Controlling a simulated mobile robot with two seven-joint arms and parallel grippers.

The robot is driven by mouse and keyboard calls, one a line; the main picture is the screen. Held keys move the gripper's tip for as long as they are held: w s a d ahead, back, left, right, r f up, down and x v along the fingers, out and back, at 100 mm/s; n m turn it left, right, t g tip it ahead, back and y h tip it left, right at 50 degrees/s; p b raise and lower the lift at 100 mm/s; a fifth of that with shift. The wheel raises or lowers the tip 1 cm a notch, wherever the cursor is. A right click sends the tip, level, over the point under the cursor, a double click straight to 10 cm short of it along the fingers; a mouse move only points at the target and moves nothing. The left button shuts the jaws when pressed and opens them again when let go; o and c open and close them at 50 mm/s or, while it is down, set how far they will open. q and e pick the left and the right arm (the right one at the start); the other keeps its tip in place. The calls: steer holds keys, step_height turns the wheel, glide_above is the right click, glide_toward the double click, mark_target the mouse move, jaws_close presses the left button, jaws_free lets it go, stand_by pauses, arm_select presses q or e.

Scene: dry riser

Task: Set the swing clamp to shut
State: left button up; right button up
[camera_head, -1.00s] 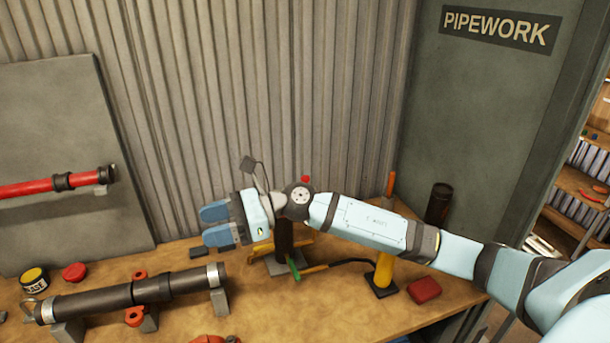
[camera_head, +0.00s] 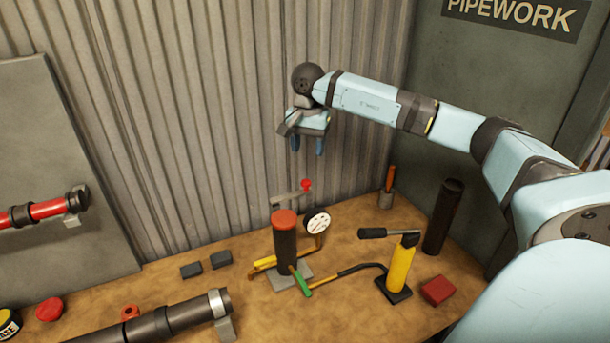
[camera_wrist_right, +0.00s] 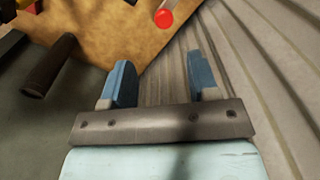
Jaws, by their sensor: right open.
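A grey lever arm with a red ball knob (camera_head: 305,185) stands at the back of the bench, behind a dark upright cylinder with a red top (camera_head: 285,245). It looks like the swing clamp, but its joint is partly hidden and I cannot tell its setting. The red knob also shows at the top of the right wrist view (camera_wrist_right: 165,18). My right gripper (camera_head: 307,146) is open and empty, its fingers pointing down, high above the knob and apart from it. My left gripper is not in view.
A round gauge (camera_head: 317,222) stands beside the cylinder. To the right are a yellow hand pump (camera_head: 400,268), a dark tube (camera_head: 443,218) and a red block (camera_head: 437,290). A dark pipe (camera_head: 170,318) lies front left. The corrugated wall (camera_head: 200,120) is behind.

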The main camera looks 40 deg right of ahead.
mark_target(306, 181)
steer(key=f, duration=0.3)
steer(key=f+p, duration=0.1)
steer(key=f, duration=0.2)
steer(key=f+p, duration=0.1)
steer(key=f, duration=0.2)
steer(key=shift+w+f, duration=0.35)
steer(key=shift+f, duration=0.5)
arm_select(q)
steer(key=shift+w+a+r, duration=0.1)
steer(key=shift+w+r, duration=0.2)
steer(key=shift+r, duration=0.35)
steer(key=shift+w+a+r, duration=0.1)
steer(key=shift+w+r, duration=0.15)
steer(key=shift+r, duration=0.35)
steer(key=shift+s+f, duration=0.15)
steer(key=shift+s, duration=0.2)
arm_select(e)
steer(key=shift+r, duration=0.1)
jaws_close()
